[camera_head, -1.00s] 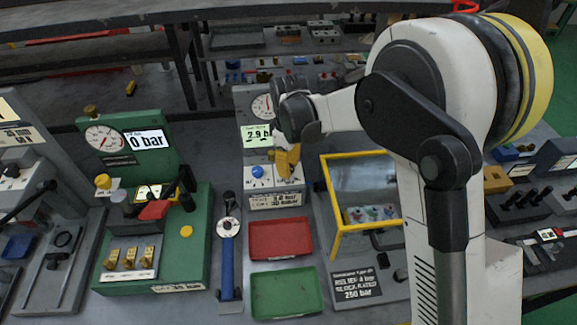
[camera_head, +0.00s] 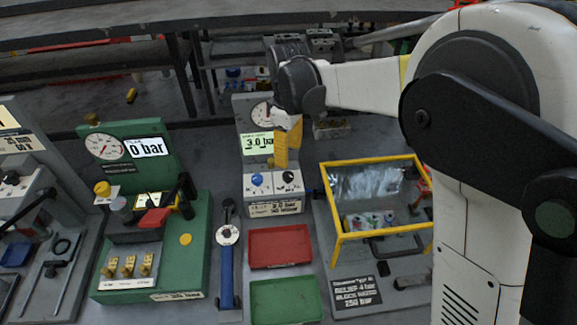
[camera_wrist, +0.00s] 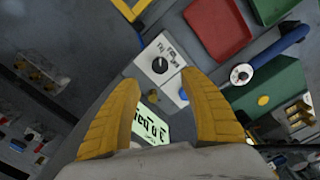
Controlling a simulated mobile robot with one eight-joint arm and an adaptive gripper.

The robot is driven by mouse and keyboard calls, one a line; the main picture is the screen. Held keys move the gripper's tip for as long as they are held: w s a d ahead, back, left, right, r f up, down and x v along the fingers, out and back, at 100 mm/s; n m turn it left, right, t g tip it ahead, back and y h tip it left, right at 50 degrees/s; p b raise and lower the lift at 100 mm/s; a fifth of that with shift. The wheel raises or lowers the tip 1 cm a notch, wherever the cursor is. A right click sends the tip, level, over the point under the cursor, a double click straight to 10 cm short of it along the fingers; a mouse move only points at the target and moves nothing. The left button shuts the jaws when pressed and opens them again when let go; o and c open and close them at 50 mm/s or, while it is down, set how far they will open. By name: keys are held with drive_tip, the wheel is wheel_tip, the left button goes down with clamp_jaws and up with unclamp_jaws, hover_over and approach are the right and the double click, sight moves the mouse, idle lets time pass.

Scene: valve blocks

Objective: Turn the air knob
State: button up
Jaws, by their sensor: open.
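The grey test panel has a sloped white control face (camera_head: 272,191) with a blue knob (camera_head: 257,180) and a black knob (camera_head: 288,177). I cannot read which of the two is labelled air. The panel's display (camera_head: 257,144) reads about 3.0 bar, below a round gauge (camera_head: 262,114). My gripper (camera_head: 283,150) is above and behind the knobs, apart from them. In the wrist view its two yellow fingers (camera_wrist: 158,82) are spread, with nothing between them. The black knob (camera_wrist: 161,65) lies beyond the gap, and the blue knob (camera_wrist: 183,94) is beside the right finger.
A red tray (camera_head: 280,247) and a green tray (camera_head: 286,300) lie in front of the panel. A yellow-framed clear box (camera_head: 336,213) stands to the right. A blue-handled lever (camera_head: 227,265) and a green gauge station (camera_head: 190,270) are to the left.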

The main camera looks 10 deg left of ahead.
drive_tip(key=shift+r, duration=1.6)
drive_tip(key=s+d+r+m+t, duration=0.2)
drive_tip(key=s+d+r+m, duration=0.2)
drive_tip(key=d, duration=0.4)
drive_tip(key=s+d+r+m+t, duration=0.25)
drive_tip(key=s+d+r, duration=0.2)
drive_tip(key=d, duration=0.45)
drive_tip(key=s+d+f+m+t, duration=0.2)
drive_tip(key=s+d+f+m, duration=0.1)
drive_tip(key=s+d+m, duration=0.5)
drive_tip(key=s+d, duration=0.1)
drive_tip(key=s, duration=0.2)
drive_tip(key=shift+s+d+f+t, duration=0.15)
drive_tip(key=shift+s+d+t, duration=0.1)
drive_tip(key=shift+d+t, duration=0.1)
idle(0.6)
